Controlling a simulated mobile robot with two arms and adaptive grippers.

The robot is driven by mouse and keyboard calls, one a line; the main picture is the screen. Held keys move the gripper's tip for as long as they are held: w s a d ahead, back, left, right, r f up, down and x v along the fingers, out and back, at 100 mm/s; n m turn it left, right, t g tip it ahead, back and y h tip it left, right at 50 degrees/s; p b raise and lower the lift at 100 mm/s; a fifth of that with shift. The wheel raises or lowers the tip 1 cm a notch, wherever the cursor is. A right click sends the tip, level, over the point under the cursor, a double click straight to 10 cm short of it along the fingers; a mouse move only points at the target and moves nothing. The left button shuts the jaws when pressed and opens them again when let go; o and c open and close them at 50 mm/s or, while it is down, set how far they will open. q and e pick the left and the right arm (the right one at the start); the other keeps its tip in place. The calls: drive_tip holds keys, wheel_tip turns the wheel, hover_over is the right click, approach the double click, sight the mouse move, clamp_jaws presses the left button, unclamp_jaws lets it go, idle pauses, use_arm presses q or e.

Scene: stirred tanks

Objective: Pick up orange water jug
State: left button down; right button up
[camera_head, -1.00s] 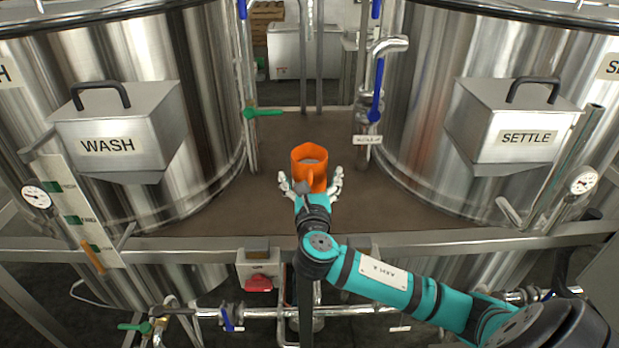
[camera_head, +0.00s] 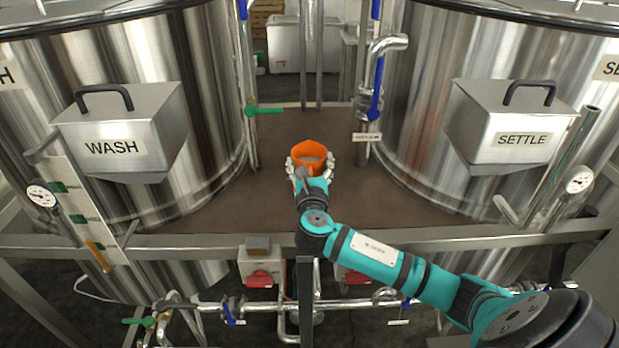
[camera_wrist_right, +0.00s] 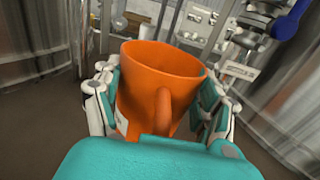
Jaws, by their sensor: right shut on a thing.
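The orange water jug (camera_head: 311,151) is on the brown platform between the two big steel tanks in the head view. My right gripper (camera_head: 312,166) reaches it from the near side, one finger on each side of the body. In the right wrist view the jug (camera_wrist_right: 155,75) fills the middle, open top up, its handle toward my palm. The fingers of my right gripper (camera_wrist_right: 160,110) are shut on its two sides. I cannot tell whether its base touches the platform. My left gripper is in neither view.
The WASH tank (camera_head: 200,60) stands left and the SETTLE tank (camera_head: 425,60) right. Pipes with a green valve lever (camera_head: 265,111) and a blue lever (camera_head: 376,90) rise beside the jug. A steel rail (camera_head: 420,239) runs along the platform's near edge. Bare platform (camera_head: 290,205) surrounds the jug.

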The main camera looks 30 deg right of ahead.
drive_tip(key=c, duration=0.9)
drive_tip(key=shift+r, duration=0.1)
drive_tip(key=shift+r, duration=0.15)
